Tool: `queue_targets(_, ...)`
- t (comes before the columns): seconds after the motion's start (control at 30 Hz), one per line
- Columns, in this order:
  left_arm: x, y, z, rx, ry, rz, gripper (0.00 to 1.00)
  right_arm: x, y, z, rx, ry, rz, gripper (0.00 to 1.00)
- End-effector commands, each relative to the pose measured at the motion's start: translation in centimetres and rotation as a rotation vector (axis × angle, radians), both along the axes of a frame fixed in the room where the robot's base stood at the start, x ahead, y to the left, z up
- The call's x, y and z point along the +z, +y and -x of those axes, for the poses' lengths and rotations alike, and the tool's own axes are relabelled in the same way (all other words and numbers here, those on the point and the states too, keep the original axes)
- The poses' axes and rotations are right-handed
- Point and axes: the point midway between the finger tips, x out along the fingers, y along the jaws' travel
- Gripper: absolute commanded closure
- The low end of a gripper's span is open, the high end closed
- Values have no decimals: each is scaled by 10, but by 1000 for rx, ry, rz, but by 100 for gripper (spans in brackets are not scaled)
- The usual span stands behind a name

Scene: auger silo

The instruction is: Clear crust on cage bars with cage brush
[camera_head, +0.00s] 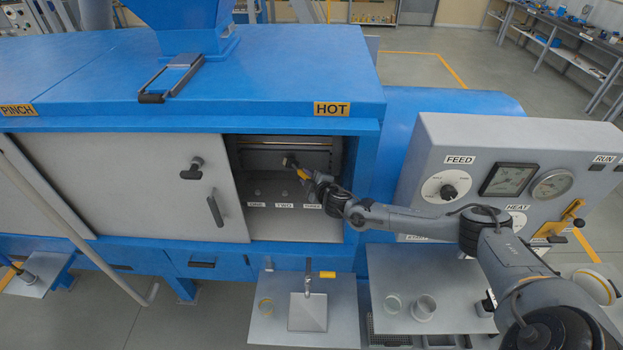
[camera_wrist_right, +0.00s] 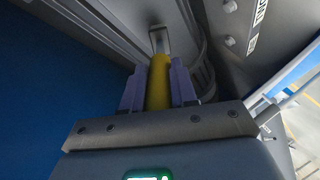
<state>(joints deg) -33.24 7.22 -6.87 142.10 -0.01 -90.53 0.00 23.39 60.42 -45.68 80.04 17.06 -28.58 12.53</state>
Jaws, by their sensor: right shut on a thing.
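My right gripper (camera_head: 307,179) reaches into the open bay at the right of the blue machine. It is shut on the yellow handle of the cage brush (camera_head: 302,173). In the right wrist view the handle (camera_wrist_right: 159,82) stands between the two fingers, and a pale metal-like head (camera_wrist_right: 159,41) points away from me. The brush's dark tip (camera_head: 289,161) is near the bay's back wall; I cannot tell whether it touches. Curved bars (camera_wrist_right: 203,70) show just right of the brush in the wrist view. Crust on them cannot be made out. My left gripper is not in view.
A grey sliding door (camera_head: 130,180) covers the bay's left side. The bay floor has labels, including TWO (camera_head: 285,205). A control panel (camera_head: 500,165) stands to the right, close to my arm. Below are a tray (camera_head: 270,335) and a shelf with glass vessels (camera_head: 424,308).

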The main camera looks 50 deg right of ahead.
Motion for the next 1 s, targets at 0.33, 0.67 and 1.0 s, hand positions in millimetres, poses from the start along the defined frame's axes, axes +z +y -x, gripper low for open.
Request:
queue_targets(0.33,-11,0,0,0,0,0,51,0,15,-23,0,-4,-3,100)
queue_targets(0.67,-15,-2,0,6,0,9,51,1,21,-33,-1,-4,0,100)
queue_targets(1.0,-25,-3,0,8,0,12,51,0,37,-53,-1,-4,-1,100)
